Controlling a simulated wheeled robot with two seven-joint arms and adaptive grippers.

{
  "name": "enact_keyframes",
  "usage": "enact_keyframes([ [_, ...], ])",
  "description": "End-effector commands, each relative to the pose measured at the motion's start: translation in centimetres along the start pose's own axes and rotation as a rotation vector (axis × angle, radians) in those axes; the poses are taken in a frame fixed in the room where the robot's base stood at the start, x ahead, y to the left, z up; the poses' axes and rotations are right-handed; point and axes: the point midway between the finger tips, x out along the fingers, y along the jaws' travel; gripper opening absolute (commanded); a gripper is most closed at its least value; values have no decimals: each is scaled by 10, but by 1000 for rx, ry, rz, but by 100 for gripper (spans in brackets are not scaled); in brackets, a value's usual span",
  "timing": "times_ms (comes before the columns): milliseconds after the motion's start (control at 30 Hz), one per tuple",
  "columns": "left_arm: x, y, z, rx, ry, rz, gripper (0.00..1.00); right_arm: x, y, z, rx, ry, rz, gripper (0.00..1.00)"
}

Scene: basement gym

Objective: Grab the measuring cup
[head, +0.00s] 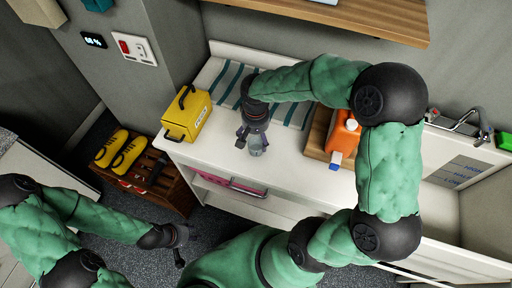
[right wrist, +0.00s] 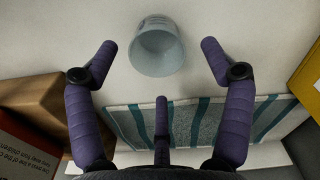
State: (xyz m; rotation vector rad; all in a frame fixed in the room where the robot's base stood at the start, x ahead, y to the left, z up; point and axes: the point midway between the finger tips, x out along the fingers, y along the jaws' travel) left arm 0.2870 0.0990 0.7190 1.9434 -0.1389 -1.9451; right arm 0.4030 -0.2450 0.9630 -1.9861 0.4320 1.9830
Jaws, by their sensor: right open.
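The measuring cup (head: 258,148) is a small, clear, greyish cup on the white counter (head: 285,165). In the right wrist view the measuring cup (right wrist: 157,48) appears with its round opening towards the camera and faint markings on its side. My right gripper (head: 250,138) is open above the counter at the cup. In the right wrist view its fingers (right wrist: 158,62) spread to the left and right of the cup, with gaps on both sides. My left gripper (head: 180,247) hangs low over the floor, away from the counter; its jaw state is unclear.
A yellow box (head: 188,116) stands left of the cup. A striped towel (head: 220,85) lies behind. A wall shelf (head: 375,18) hangs above. The counter's front strip is clear.

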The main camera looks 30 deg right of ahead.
Motion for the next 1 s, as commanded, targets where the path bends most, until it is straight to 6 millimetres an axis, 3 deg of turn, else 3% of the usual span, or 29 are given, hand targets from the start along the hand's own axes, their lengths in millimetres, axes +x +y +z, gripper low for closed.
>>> enact_keyframes([
  [300, 14, -5, -1, 0, 0, 0, 40, 44, 1, 5, 0, -4, 1, 81],
  [567, 14, -5, -1, 0, 0, 0, 40, 47, 1, 4, 0, -1, -1, 81],
  [767, 14, -5, -1, 0, 0, 0, 40, 47, 1, 4, 0, -2, 0, 31],
  [1000, 14, -5, -1, 0, 0, 0, 40, 47, 1, 5, 0, -2, 0, 31],
])
